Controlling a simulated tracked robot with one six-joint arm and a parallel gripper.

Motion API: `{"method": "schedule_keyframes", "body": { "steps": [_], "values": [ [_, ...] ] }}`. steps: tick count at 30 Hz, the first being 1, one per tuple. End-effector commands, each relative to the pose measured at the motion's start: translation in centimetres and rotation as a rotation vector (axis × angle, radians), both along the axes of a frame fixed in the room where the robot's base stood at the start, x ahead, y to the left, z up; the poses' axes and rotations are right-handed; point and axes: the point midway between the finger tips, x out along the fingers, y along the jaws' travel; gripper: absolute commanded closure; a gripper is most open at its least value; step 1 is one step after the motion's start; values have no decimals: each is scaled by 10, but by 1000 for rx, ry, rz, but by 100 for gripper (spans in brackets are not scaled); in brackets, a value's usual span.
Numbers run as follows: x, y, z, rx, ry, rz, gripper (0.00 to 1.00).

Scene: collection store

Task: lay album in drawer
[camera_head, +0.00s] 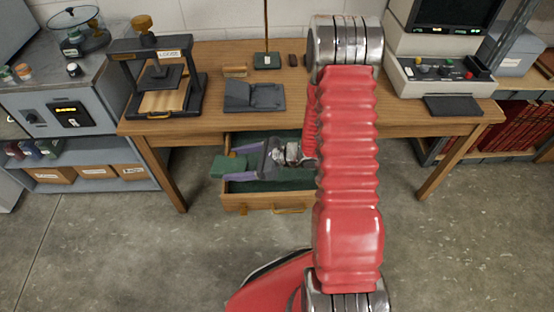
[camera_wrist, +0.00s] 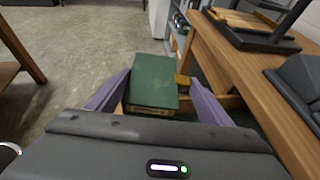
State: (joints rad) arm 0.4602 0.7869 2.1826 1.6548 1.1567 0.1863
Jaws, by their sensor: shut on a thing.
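The green album (camera_head: 228,166) is gripped at the left end of the open drawer (camera_head: 262,204). In the wrist view the album (camera_wrist: 153,80) lies between two purple fingers, its green cover up and a pale edge facing me. My gripper (camera_head: 238,164) is shut on it and points left. The drawer is wooden with a dark green lining and a brass-coloured handle, pulled out under the desk. From the head view the album seems above the drawer's left side; its height over it I cannot tell. My arm hides the drawer's right part.
The wooden desk (camera_head: 215,113) overhangs the drawer's back. On it stand a press (camera_head: 160,80), a dark grey cradle-like stand (camera_head: 254,96) and a console with a screen (camera_head: 440,75). A grey shelf unit (camera_head: 90,185) stands left. The floor before the drawer is clear.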

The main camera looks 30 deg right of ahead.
Motion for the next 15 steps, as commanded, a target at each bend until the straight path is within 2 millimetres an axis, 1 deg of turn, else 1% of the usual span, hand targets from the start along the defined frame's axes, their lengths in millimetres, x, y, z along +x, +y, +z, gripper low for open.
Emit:
{"method": "schedule_keyframes", "body": {
  "steps": [2,5,8,11,12,14,15],
  "values": [
    [1,-4,0,1,-1,-6,54],
    [3,-16,-2,1,-2,-22,54],
    [4,-38,-5,3,-3,-51,54],
    [6,-69,-10,4,-5,-92,54],
    [6,-83,-12,4,-7,-109,54],
    [5,-105,-15,6,-7,-138,54],
    [4,-120,-17,6,-7,-157,54]
  ]
}}
